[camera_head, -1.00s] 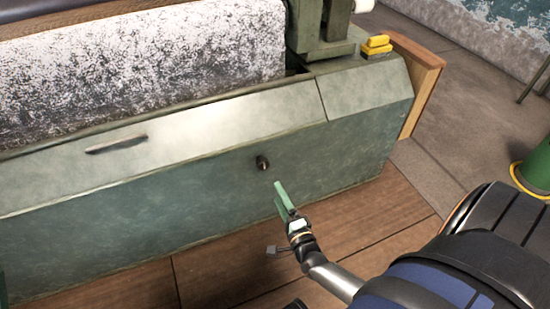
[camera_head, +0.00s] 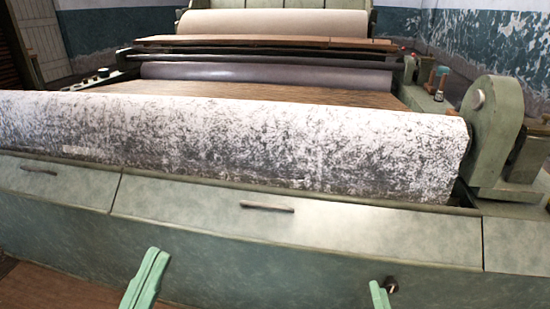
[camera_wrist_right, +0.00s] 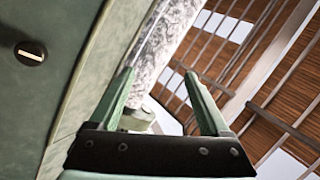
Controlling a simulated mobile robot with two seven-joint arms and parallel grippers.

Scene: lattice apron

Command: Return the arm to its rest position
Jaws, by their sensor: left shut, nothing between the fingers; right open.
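My left gripper (camera_head: 154,254) rises from the bottom edge of the head view, left of centre, in front of the machine's green front panel (camera_head: 240,265). Its green fingers are together and hold nothing. My right gripper (camera_head: 376,287) shows only as a fingertip at the bottom edge, just left of a dark knob (camera_head: 391,285) on that panel. In the right wrist view the two fingers of my right gripper (camera_wrist_right: 157,75) stand apart with nothing between them. The knob (camera_wrist_right: 31,53) is off to their left there, apart from them. Most of both arms is out of view.
The large machine fills the head view. A speckled white roll (camera_head: 240,145) lies across it, above a sloped cover with a dark handle (camera_head: 267,207). A green bearing upright (camera_head: 492,130) stands at the right. Brown floor (camera_head: 50,288) shows at lower left.

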